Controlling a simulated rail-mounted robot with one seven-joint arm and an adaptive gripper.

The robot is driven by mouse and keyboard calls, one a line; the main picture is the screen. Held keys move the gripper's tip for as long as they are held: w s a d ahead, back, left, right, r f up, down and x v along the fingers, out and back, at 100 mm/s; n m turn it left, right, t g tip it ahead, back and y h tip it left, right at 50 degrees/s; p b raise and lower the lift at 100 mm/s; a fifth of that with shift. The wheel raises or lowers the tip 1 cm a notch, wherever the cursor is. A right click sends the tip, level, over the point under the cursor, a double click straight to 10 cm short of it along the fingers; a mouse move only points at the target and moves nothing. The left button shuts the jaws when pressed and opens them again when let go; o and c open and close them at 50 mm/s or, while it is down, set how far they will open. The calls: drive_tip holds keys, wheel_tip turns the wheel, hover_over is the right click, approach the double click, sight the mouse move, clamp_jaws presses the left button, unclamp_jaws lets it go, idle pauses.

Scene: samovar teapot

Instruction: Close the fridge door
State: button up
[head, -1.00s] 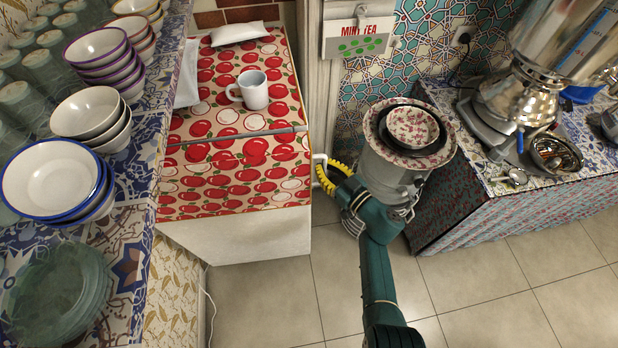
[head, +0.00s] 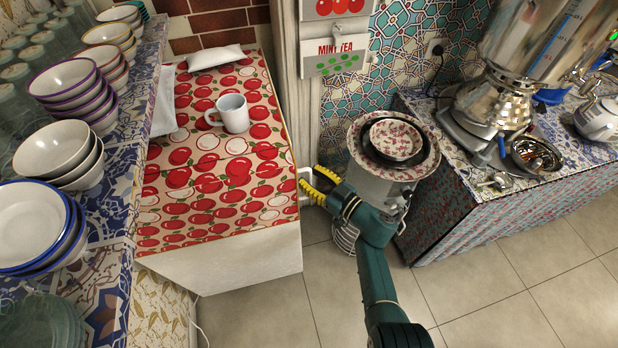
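The fridge (head: 215,255) is a low white box with a red apple-print cover on top, left of centre in the head view. Its door is at the near end, and its top shows no gap against the body. A white handle (head: 305,184) is on the right side. My gripper (head: 313,182), with two yellow ribbed fingers, is at that side by the handle. The fingers are apart, with nothing seen held between them. Whether they touch the handle or the fridge side cannot be told.
A shelf with stacked bowls (head: 58,150) runs along the left. A metal can with bowls (head: 395,140) stands right of my gripper. The tiled floor (head: 490,290) in front is clear.

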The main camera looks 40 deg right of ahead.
drive_tip(key=shift+a, duration=0.15)
drive_tip(key=s+d, duration=0.2)
drive_tip(key=s, duration=0.9)
drive_tip(key=shift+s, duration=0.35)
drive_tip(key=shift+d, duration=0.1)
